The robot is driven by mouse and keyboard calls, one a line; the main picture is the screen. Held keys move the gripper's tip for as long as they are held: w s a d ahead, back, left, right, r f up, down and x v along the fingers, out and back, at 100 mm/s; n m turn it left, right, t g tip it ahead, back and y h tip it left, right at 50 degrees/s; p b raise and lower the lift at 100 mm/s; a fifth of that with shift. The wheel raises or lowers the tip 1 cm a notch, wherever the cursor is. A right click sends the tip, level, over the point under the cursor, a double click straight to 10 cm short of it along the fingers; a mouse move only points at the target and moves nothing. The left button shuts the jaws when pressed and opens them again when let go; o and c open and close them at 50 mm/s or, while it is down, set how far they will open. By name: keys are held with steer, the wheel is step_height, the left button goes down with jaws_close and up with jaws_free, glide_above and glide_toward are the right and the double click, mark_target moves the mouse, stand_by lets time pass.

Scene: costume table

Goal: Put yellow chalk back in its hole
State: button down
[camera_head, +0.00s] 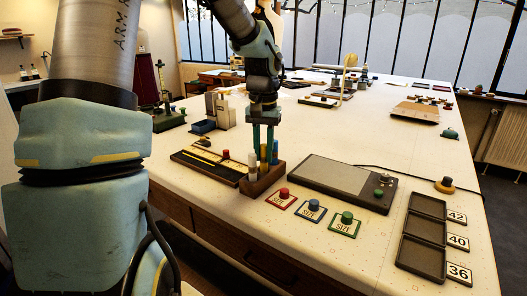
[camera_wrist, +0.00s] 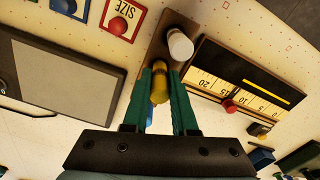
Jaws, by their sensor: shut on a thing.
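My gripper (camera_head: 263,148) is over the brown wooden chalk block (camera_head: 262,183), fingers pointing down. Its teal fingers are closed around the yellow chalk (camera_wrist: 159,86), one on each side in the wrist view (camera_wrist: 160,88). The yellow chalk is upright in line with the block; its lower end is hidden, so I cannot tell how deep it sits in a hole. A white chalk (camera_wrist: 180,45) stands in the block beside it, also seen in the head view (camera_head: 253,163). A blue chalk (camera_wrist: 149,113) shows just behind the yellow one, partly hidden by the fingers.
A dark ruler device with a red knob (camera_head: 226,153) lies left of the block. A grey-topped panel (camera_head: 335,174) lies to the right. Red, blue and green SIZE buttons (camera_head: 312,206) are in front. Dark trays (camera_head: 423,234) lie at front right.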

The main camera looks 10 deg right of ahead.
steer(key=shift+f, duration=0.15)
steer(key=c, duration=0.6)
jaws_free()
steer(key=shift+r+p, duration=3)
steer(key=shift+r, duration=0.55)
